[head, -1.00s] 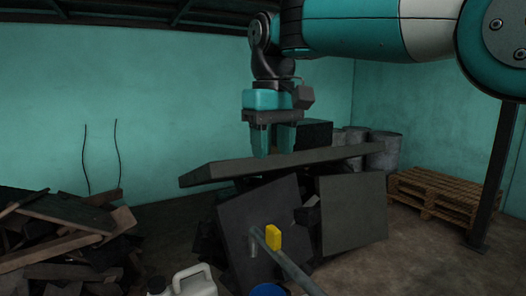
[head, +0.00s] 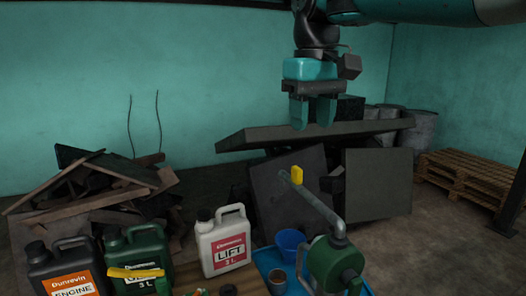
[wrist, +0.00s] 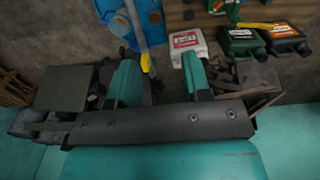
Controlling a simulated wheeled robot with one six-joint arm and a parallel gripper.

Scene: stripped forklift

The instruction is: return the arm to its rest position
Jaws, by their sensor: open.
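My gripper (head: 313,112) hangs from the arm at the upper right of the head view, with its two teal fingers pointing down. The fingers are apart with nothing between them. In the head view it shows in front of the dark slab lying across the stripped forklift (head: 315,135). In the wrist view my gripper (wrist: 158,82) shows both fingers spread, with floor and clutter beyond them. I cannot tell the exact gap between the fingertips and the slab.
Below stand a white LIFT jug (head: 223,243), a green jug (head: 138,262), a black ENGINE jug (head: 68,270), a blue cup (head: 290,243) and a green pump (head: 335,265) with a yellow-tipped pipe. Scrap wood (head: 95,190) lies left; a pallet (head: 465,178) and drums (head: 420,130) stand right.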

